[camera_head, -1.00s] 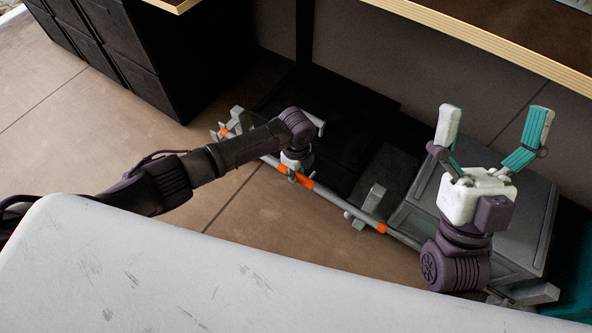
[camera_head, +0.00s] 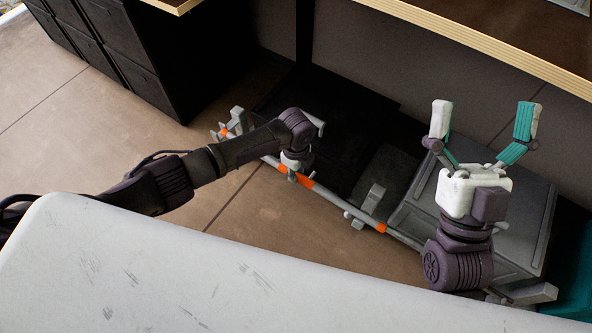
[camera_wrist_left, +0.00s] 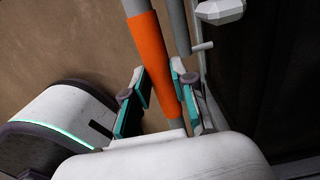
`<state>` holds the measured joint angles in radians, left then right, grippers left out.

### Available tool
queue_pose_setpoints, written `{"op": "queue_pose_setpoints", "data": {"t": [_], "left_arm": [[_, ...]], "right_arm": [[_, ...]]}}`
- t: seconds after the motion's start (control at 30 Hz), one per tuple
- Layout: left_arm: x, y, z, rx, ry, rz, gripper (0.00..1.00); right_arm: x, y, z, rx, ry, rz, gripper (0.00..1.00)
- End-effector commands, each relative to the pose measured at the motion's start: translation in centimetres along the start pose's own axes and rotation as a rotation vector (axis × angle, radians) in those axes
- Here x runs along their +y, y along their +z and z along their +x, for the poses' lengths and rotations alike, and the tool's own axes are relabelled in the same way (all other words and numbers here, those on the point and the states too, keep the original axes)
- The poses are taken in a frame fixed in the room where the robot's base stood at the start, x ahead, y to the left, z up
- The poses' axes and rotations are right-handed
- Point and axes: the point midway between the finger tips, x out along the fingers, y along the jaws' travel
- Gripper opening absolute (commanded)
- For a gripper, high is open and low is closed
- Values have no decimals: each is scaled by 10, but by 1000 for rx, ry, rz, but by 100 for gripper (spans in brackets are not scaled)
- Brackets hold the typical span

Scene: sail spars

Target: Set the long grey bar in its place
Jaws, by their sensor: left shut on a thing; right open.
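The long grey bar (camera_head: 345,206) with orange bands runs from the upper left down to the right in the head view, low over the floor. My left gripper (camera_head: 296,172) is shut on the bar around its middle orange band. In the left wrist view the two teal-padded fingers (camera_wrist_left: 151,98) stand on either side of the orange band (camera_wrist_left: 152,60). A grey bracket (camera_head: 372,200) stands close to the bar. Another grey bracket (camera_head: 237,122) stands at its far left end. I cannot tell whether the bar rests in them. My right gripper (camera_head: 482,120) is open and empty, pointing up.
A grey box (camera_head: 510,210) stands at the right, behind my right gripper. Black drawers (camera_head: 120,60) stand at the upper left. A wood-edged tabletop (camera_head: 500,50) overhangs the upper right. Brown floor (camera_head: 60,130) is clear at the left.

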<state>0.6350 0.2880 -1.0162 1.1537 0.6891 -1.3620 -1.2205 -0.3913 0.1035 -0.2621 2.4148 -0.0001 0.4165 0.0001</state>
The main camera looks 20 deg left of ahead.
Motion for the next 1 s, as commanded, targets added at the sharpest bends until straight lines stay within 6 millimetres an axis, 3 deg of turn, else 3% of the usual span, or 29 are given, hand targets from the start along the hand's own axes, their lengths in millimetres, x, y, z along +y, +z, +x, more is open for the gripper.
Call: {"op": "queue_pose_setpoints", "data": {"t": [0.57,1.0], "left_arm": [[-1,2,-1,0,-2,0,0],[-1,20,-1,0,-1,-1,0]], "right_arm": [[0,2,-1,-11,0,2,100],[-1,6,0,-39,0,3,100]]}}
